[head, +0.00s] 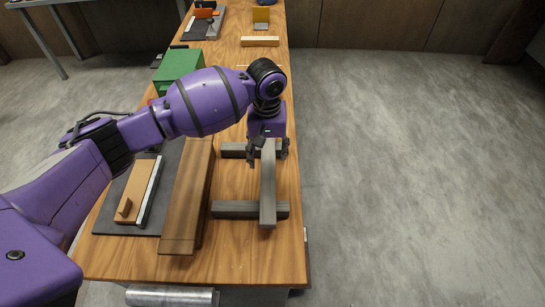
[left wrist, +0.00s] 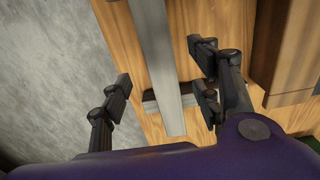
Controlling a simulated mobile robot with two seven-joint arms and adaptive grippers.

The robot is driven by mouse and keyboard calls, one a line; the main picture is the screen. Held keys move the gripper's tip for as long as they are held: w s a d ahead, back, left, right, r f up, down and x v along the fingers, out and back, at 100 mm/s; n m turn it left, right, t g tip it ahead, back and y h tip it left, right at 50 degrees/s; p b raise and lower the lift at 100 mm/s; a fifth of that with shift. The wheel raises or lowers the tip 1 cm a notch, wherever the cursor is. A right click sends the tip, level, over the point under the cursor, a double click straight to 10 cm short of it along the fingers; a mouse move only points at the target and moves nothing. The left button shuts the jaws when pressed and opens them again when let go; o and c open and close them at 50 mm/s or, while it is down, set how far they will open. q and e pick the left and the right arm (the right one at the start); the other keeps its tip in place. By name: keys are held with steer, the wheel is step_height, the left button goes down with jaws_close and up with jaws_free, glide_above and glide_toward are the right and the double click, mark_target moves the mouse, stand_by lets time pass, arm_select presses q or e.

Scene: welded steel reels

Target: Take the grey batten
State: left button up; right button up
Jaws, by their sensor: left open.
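The grey batten (head: 268,195) is a long bar lying across two darker grey crosspieces, near the right edge of the wooden table. The near crosspiece (head: 232,209) and the far crosspiece (head: 232,150) lie crosswise under it. My left gripper (head: 268,154) points down over the far part of the batten, with one finger on each side and the jaws apart. In the left wrist view the batten (left wrist: 163,60) runs between the open fingers, with a gap on both sides. My right gripper is not in view.
A long brown wooden beam (head: 186,205) lies left of the crosspieces. Left of it, a dark mat (head: 105,217) bears a tan board (head: 134,192). A green box (head: 178,66) stands farther back, and a light wooden block (head: 260,41) lies beyond. Open floor is on the right.

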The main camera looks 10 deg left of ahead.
mark_target(268, 167)
arm_select(q)
steer(key=shift+s+f, duration=0.25)
steer(key=shift+f, duration=0.9)
step_height(268, 167, down, 4)
steer(key=shift+w+r, duration=0.15)
steer(key=shift+f, duration=0.35)
steer(key=c, duration=1.4)
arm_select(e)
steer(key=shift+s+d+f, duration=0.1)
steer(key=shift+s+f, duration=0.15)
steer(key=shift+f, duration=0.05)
